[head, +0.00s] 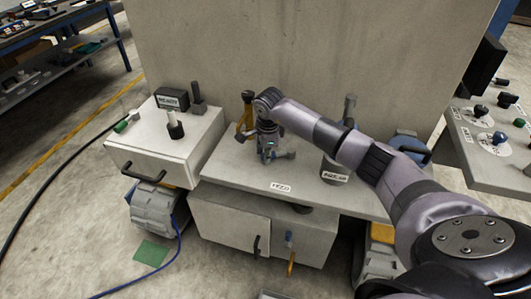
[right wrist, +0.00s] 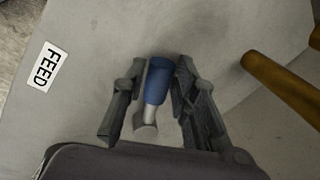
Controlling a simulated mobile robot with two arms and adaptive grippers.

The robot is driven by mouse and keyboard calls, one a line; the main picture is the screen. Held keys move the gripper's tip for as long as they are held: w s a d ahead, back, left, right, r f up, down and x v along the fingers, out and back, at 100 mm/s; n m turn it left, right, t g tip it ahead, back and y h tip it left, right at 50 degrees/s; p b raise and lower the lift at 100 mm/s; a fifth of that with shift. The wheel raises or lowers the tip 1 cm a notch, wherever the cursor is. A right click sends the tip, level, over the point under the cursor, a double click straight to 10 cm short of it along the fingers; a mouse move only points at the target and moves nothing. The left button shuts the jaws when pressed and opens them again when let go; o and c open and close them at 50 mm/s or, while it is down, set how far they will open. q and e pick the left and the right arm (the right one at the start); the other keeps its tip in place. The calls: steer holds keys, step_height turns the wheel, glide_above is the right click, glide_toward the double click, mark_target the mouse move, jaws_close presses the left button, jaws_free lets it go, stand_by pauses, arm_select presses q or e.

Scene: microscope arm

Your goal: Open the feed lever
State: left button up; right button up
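The feed lever (right wrist: 158,80) shows in the right wrist view as a short blue grip on a pale metal stem. It stands on the grey bench top beside the white FEED label (right wrist: 42,67), which also shows in the head view (head: 281,187). My right gripper (right wrist: 162,72) is open, with one finger on each side of the blue grip. Narrow gaps seem to show beside the grip; contact is unclear. In the head view my right gripper (head: 268,152) points down over the bench and largely hides the lever. My left gripper is out of view.
A yellow bar (right wrist: 285,78) lies close beside the right finger. A box labelled READY (head: 172,99) and a black post (head: 198,95) stand on the left cabinet. A dark upright lever (head: 349,106) stands right of the gripper, behind my arm. A tall grey panel (head: 300,50) closes off the back.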

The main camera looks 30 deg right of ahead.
jaws_close()
stand_by(0.3)
